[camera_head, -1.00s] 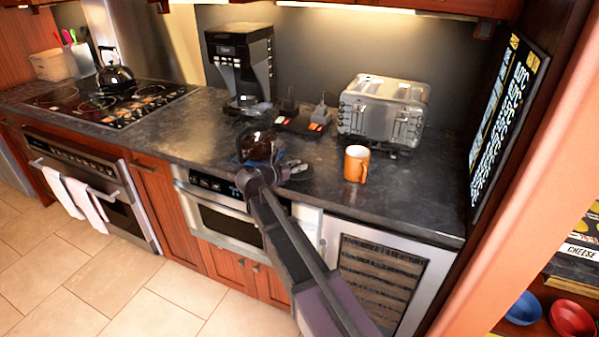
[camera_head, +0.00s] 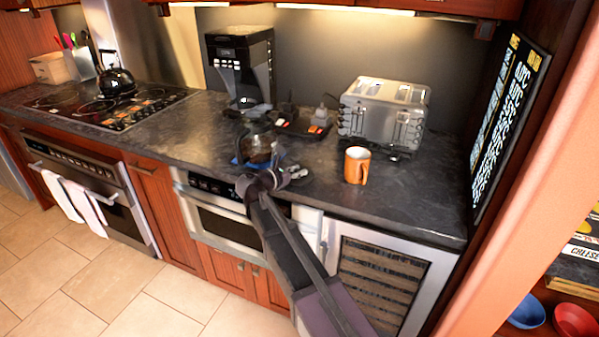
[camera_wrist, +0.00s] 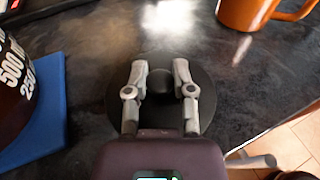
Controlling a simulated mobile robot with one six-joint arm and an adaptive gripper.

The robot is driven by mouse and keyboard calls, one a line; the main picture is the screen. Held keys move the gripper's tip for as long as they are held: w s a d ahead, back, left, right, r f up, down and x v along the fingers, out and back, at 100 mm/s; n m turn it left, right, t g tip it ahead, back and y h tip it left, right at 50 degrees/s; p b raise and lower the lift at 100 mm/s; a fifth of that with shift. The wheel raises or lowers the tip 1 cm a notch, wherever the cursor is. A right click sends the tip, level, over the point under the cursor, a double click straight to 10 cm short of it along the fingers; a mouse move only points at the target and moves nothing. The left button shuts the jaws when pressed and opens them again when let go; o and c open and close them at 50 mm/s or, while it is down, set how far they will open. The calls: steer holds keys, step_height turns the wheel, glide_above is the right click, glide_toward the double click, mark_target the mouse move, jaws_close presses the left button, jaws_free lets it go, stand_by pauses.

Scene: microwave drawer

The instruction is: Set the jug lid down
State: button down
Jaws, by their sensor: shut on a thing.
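The jug lid (camera_wrist: 160,113) is a dark round disc with a dark knob in the middle. My gripper (camera_wrist: 160,70) is shut on the knob, with one grey finger on each side. The lid is low over the dark counter; I cannot tell whether it touches it. In the head view, my gripper (camera_head: 291,176) is near the counter's front edge, right of the glass jug (camera_head: 258,148). The jug holds something dark and stands on a blue mat (camera_wrist: 48,125). Its white markings show at the left of the wrist view.
An orange mug (camera_head: 357,166) stands to the right of my gripper. A silver toaster (camera_head: 383,112) and a black coffee maker (camera_head: 240,65) stand behind. A dark tray (camera_head: 303,128) with small items lies between them. The counter around the lid is mostly bare.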

steer(key=shift+c, duration=2.4)
jaws_free()
steer(key=shift+f, duration=0.1)
steer(key=shift+s, duration=0.1)
steer(key=shift+r, duration=0.2)
steer(key=shift+r+p, duration=0.5)
steer(key=shift+p, duration=0.2)
steer(key=p+v, duration=0.2)
steer(key=v, duration=1)
